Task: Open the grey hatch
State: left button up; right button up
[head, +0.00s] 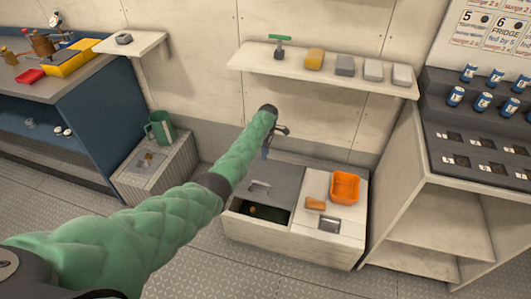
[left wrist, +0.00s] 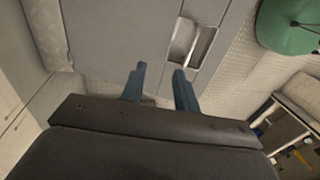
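The grey hatch (head: 283,180) is the flat lid on the left part of a low white locker, with a raised handle (head: 260,187) near its front left. A dark opening shows below its front edge, with something small inside. My left gripper (head: 275,142) is above and behind the hatch in the head view, apart from it. In the left wrist view its two blue fingers (left wrist: 159,71) are spread with nothing between them. A grey panel (left wrist: 115,28), which looks like the hatch, lies beyond them, with a pale rectangular fitting (left wrist: 191,45) near the right finger. My right gripper is not seen.
An orange bin (head: 345,187) and an orange block (head: 315,204) sit on the locker's white right part. A shelf (head: 300,72) with several blocks hangs above. A white cabinet (head: 430,200) stands right.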

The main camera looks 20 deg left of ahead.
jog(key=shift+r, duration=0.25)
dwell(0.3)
